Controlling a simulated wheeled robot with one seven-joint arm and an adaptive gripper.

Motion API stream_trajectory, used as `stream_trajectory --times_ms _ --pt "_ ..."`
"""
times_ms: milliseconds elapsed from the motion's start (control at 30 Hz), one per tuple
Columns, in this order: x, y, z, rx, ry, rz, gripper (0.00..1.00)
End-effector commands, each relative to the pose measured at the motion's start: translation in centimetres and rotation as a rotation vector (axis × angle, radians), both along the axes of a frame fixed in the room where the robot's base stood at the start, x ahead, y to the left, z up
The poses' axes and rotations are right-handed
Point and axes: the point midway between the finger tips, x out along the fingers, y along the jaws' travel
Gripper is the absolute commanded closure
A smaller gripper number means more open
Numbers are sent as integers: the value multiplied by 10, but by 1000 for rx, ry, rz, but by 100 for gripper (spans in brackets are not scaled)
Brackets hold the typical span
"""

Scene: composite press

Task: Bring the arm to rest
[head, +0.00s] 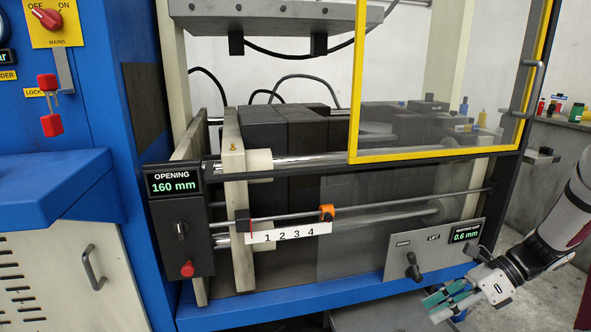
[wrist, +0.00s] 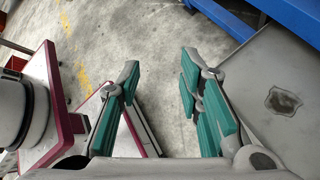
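My gripper (head: 447,302) is at the lower right of the head view, in front of the press's lower right corner. Its teal-padded fingers point left and touch nothing. In the wrist view my gripper (wrist: 160,88) has its two fingers spread wide apart, with only grey floor between them. It is open and empty. My arm comes in from the right edge of the head view.
The blue press frame (head: 290,300) stands close by. A lift panel (head: 435,250) with a black handle (head: 413,266) is just above my gripper. A yellow-framed guard (head: 440,155) covers the right of the press. Small bottles (head: 558,103) stand at far right.

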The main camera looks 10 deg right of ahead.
Motion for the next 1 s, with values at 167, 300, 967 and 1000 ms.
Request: stream_trajectory --times_ms 167,300,967,1000 --pt "-9 54 56 -145 -139 304 67" --pt "-27 92 91 -241 -247 540 67" --pt "-175 199 170 -575 -758 1645 67" --pt "-183 201 171 -589 -785 1700 67"
